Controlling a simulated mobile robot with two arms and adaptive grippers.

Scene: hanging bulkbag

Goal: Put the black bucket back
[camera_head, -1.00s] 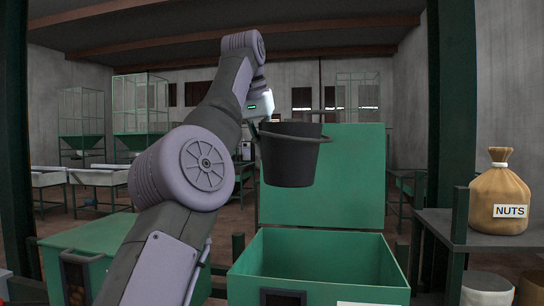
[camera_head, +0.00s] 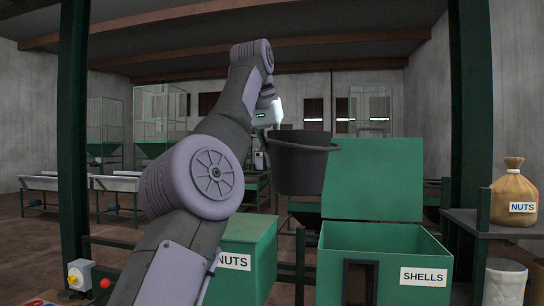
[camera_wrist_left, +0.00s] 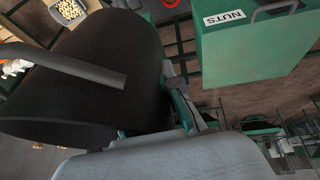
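The black bucket (camera_head: 298,170) hangs upright in the air in the head view, its handle lying around the rim. My left gripper (camera_head: 270,132) is at its left side, near the rim. In the left wrist view the bucket (camera_wrist_left: 95,85) fills the left half, with the grey handle across it. The gripper's fingers (camera_wrist_left: 183,105) are against the bucket's wall and appear shut on it; the far finger is partly hidden. My right gripper is in neither view.
An open green bin labelled SHELLS (camera_head: 390,262) stands right of the bucket, lid raised. A green NUTS bin (camera_head: 250,258) stands left of it, partly behind my arm. A NUTS sack (camera_head: 515,195) sits on a shelf at right. A switch box (camera_head: 80,274) is at lower left.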

